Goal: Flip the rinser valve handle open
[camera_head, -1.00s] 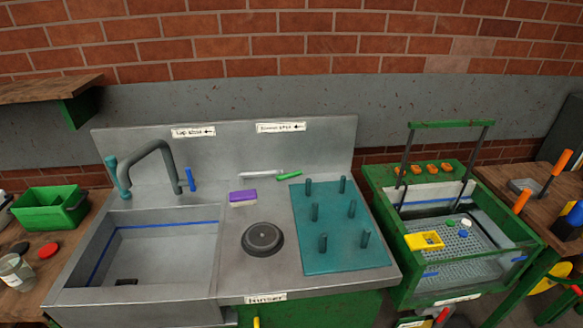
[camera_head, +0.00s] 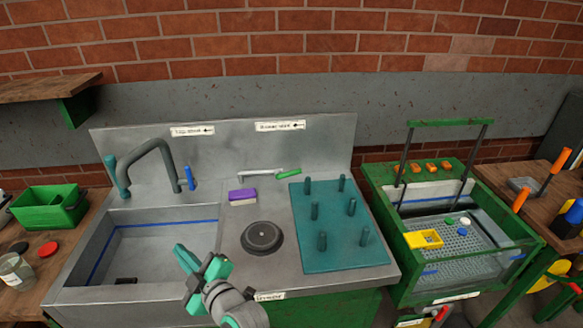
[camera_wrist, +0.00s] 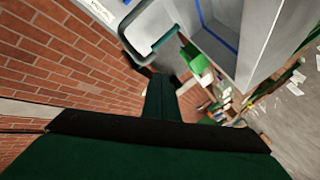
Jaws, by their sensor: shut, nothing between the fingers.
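The rinser valve handle (camera_head: 289,174) looks like a short green lever at the right end of a thin silver pipe (camera_head: 260,173), at the back of the steel counter. It points right and slightly up. A small sign (camera_head: 280,126) with an arrow is on the backsplash above it; its words are too blurred to read surely. The round black rinser disc (camera_head: 262,237) sits in the counter in front. My gripper (camera_head: 187,258) is shut and empty over the front right of the sink, well apart from the handle.
A purple sponge (camera_head: 243,195) lies left of the handle.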

